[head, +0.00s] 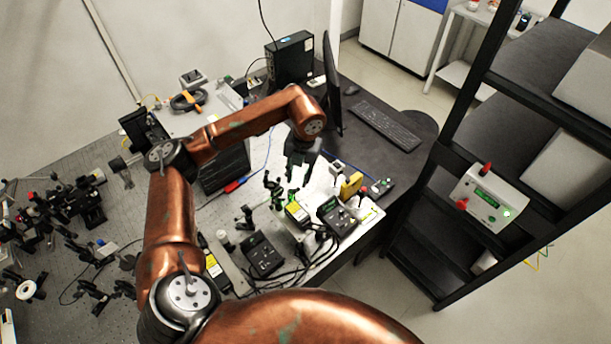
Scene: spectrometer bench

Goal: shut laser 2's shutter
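Two laser-like housings with yellow labels are on the bench: one (298,213) just below my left gripper in the picture, the other (213,266) farther left, partly behind my arm. I cannot tell which is laser 2, and no shutter can be made out. My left gripper (295,178) points down over the right part of the bench, near small dark mounts with green spots (273,188). The finger gap is too small and dark to read. My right gripper is not in view.
Black control boxes (337,215) (265,254) with cables stand by the housings. A yellow block (351,185) is to the right. A monitor (332,85) and keyboard (387,126) are behind. A black rack (465,150) holds a white instrument box (490,198). Optics crowd the left bench.

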